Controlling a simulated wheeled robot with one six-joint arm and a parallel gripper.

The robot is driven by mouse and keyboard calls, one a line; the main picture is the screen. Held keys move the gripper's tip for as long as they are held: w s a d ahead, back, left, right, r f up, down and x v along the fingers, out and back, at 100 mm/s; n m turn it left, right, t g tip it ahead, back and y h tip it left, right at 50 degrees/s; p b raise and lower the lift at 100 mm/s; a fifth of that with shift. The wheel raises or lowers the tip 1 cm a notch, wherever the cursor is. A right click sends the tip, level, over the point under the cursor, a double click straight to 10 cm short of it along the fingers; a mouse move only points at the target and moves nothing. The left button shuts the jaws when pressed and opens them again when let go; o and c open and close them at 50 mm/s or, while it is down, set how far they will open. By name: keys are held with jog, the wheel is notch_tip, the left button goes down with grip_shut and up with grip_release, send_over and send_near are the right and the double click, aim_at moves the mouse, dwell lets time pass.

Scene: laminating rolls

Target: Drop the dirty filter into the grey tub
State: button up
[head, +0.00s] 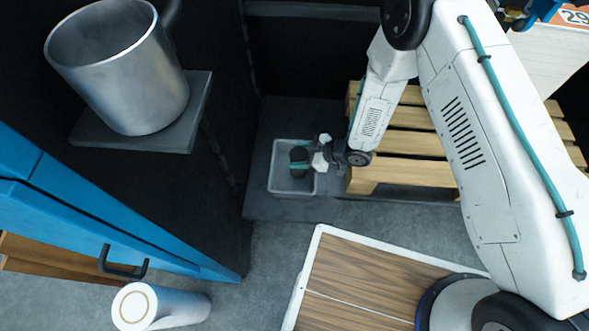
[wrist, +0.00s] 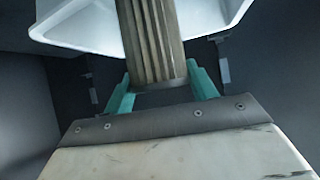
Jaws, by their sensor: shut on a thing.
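The grey tub (head: 281,184) stands on a dark floor panel in the middle of the head view, and its pale rim and wall (wrist: 75,25) show at the top of the wrist view. The dirty filter (wrist: 152,45) is a brownish pleated cylinder; in the head view it is a small dark shape (head: 299,157) over the tub. My gripper (head: 300,166) has its teal fingers shut on the filter and holds it over the tub opening. The wrist view shows a finger on each side of the filter's near end. I cannot tell how high the filter is above the tub floor.
A wooden pallet (head: 400,172) stands right of the tub, close to my arm. A metal pot (head: 125,75) sits on a grey shelf (head: 190,120) at upper left. A blue cabinet (head: 90,225) and a white roll (head: 165,305) are at lower left. A wood-topped surface (head: 370,275) lies in front.

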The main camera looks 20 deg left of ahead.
jog(key=shift+f, duration=0.25)
jog(key=o, duration=1.3)
jog(key=shift+o, duration=0.2)
jog(key=v, duration=0.7)
jog(key=shift+d+r, duration=0.25)
jog(key=shift+d, duration=0.05)
jog(key=shift+s, duration=0.1)
